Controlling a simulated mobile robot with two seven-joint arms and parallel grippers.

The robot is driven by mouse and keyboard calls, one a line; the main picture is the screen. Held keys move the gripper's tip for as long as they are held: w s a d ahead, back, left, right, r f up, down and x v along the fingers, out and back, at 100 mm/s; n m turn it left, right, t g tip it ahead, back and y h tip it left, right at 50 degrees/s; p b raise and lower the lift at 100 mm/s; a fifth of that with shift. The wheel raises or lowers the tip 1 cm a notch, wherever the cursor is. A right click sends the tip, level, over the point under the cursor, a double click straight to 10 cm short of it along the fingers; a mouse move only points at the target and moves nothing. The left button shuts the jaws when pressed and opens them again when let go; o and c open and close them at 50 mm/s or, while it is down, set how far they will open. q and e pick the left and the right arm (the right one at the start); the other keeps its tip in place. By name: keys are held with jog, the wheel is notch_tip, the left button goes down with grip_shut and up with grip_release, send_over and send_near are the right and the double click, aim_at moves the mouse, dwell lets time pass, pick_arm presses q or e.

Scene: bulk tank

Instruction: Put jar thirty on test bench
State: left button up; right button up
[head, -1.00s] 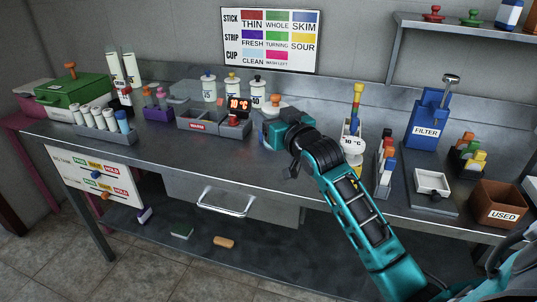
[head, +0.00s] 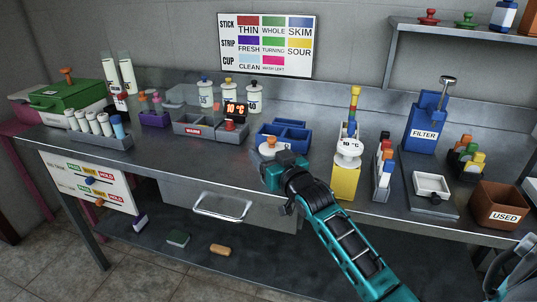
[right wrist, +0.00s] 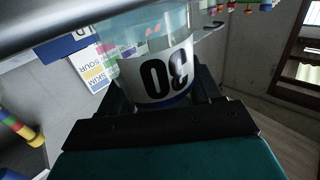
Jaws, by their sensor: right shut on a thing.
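Jar thirty (right wrist: 165,75) is clear with a white label reading 30, upside down in the right wrist view. My right gripper (head: 268,163) is shut on it. In the head view the jar's white lid with an orange knob (head: 269,146) shows just beyond the gripper, and the gripper hides most of its body. The gripper and jar are over the front part of the grey metal bench (head: 150,160). I cannot tell whether the jar touches the bench. My left gripper is not in view.
A blue divided tray (head: 285,135) lies just behind the jar. Several lidded jars (head: 230,92) stand at the back, behind a grey box marked WARM (head: 195,129). A yellow block (head: 345,182) with a white dial stands at right.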

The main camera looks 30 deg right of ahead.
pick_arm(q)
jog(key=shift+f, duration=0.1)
pick_arm(e)
jog(key=o, duration=0.8)
jog(key=shift+f, duration=0.1)
jog(key=shift+c, duration=0.2)
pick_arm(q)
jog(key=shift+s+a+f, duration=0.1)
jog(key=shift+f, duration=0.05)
pick_arm(e)
jog(key=o, duration=0.4)
jog(key=shift+r, duration=0.2)
jog(key=s, duration=1.2)
pick_arm(q)
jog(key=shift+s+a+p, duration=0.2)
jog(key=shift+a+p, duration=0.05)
jog(key=shift+p, duration=0.2)
pick_arm(e)
jog(key=s+a+f+n+g+y, duration=0.1)
jog(key=s+a+f+g, duration=0.1)
jog(key=s+a+f, duration=0.2)
jog(key=s+a+f+n+g+y, duration=0.1)
jog(key=s+a+f, duration=0.4)
jog(key=f, duration=0.5)
jog(key=s+a+f+n+g+y, duration=0.1)
jog(key=s+a+f+g, duration=0.3)
jog(key=a+f, duration=0.3)
jog(key=shift+s+a+f+n+y, duration=0.3)
jog(key=shift+s+a+f+y, duration=0.1)
jog(key=shift+s+f, duration=0.15)
